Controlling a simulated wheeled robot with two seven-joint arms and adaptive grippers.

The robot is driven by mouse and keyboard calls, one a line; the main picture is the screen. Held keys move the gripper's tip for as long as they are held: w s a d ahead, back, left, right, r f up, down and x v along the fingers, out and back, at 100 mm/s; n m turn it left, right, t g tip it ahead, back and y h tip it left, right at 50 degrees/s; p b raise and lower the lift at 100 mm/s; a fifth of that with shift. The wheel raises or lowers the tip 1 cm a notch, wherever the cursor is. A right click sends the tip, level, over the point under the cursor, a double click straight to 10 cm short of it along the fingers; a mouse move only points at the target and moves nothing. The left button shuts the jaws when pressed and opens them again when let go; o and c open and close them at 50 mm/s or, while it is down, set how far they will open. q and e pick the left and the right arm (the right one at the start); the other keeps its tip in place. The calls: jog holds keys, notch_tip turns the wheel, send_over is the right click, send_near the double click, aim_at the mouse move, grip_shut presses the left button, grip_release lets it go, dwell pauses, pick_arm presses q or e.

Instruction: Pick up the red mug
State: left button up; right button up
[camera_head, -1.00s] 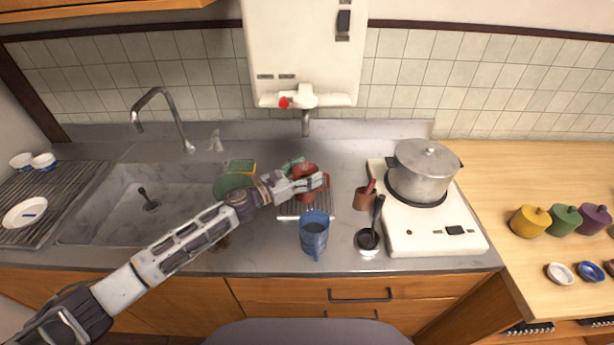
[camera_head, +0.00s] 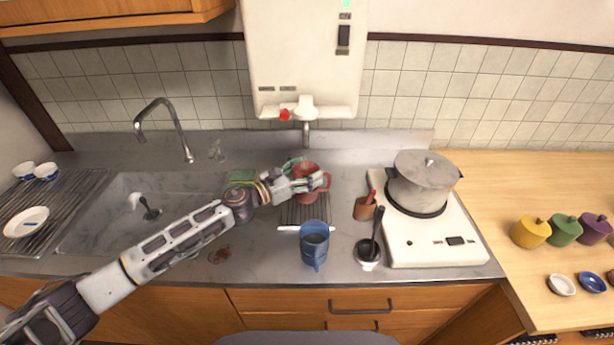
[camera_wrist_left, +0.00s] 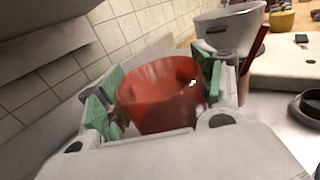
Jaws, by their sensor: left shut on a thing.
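The red mug (camera_head: 302,171) is at the middle of the counter, over the small dark rack, with its handle to the right. In the left wrist view the red mug (camera_wrist_left: 160,97) sits between the green finger pads. My left gripper (camera_head: 307,183) comes in from the left and is shut on the mug. In the left wrist view the gripper (camera_wrist_left: 158,100) has one pad on each side of it. My right gripper is not in view.
A blue mug (camera_head: 314,243) stands just in front of the rack (camera_head: 297,215). A brown cup (camera_head: 364,208) and a ladle (camera_head: 375,235) are to the right, beside a stove (camera_head: 436,245) with a steel pot (camera_head: 423,183).

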pick_arm(q)
jog(key=shift+r, duration=0.8)
jog(key=shift+r+p, duration=0.55)
jog(key=shift+r, duration=1.4)
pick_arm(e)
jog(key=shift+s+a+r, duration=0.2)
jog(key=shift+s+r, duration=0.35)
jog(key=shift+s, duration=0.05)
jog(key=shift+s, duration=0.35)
pick_arm(q)
jog(key=shift+s, duration=0.15)
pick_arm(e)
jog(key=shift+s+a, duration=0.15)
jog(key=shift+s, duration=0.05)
